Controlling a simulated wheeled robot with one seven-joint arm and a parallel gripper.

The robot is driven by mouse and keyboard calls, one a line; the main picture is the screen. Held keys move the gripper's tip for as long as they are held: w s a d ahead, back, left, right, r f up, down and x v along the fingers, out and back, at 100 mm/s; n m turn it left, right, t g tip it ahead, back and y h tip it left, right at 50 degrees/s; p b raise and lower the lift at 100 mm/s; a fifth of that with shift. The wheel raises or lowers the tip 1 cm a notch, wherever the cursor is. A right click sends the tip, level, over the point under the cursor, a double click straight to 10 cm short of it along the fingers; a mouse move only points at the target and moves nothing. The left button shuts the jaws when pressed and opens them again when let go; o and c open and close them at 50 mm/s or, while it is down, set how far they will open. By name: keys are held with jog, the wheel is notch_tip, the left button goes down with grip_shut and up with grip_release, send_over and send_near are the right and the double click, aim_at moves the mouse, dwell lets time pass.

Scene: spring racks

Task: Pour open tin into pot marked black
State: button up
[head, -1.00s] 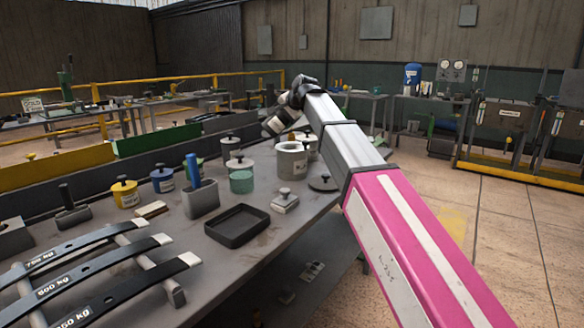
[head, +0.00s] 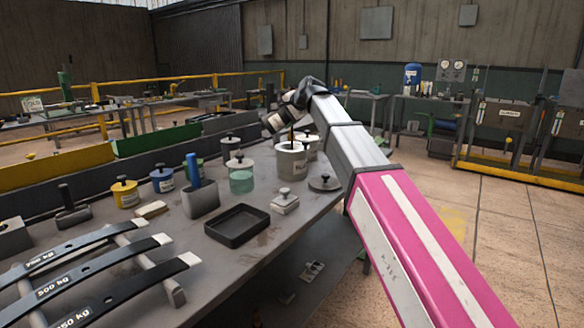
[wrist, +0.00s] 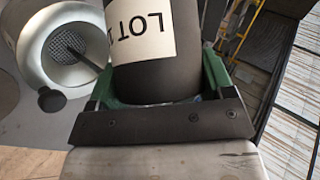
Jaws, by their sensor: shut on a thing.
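My gripper (head: 302,96) is shut on a dark tin (head: 275,122) with a white label. The tin is tipped over the pale grey pot (head: 291,166), whose lettering partly reads "BLA". A thin dark stream runs down into the pot's mouth. In the wrist view, the tin (wrist: 155,82) sits between green fingers and its label reads "LOT". The pot (wrist: 38,60) is at upper left, with a mesh inside and the dark stream reaching it. The tin's mouth is hidden in the wrist view.
A dark lid (head: 325,183) with a knob lies right of the pot. Nearby stand a green pot (head: 241,179), a grey holder (head: 201,199), yellow (head: 125,193) and blue (head: 163,180) pots. A black tray (head: 237,226) and leaf springs (head: 85,265) are nearer me.

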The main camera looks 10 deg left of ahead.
dwell(0.5)
jog(key=shift+d+r+y, duration=0.1)
jog(key=shift+r+y, duration=0.1)
jog(key=shift+y, duration=0.3)
jog(key=shift+w+d+m, duration=0.1)
jog(key=shift+m, duration=0.2)
jog(key=shift+r+y, duration=0.1)
jog(key=shift+y, duration=0.3)
jog(key=shift+d+g, duration=0.15)
jog(key=shift+g, duration=0.15)
jog(key=shift+w+r+m+y, duration=0.1)
jog(key=shift+m+y, duration=0.3)
jog(key=shift+d+r+y, duration=0.1)
jog(key=shift+d+y, duration=0.1)
jog(key=shift+y, duration=0.2)
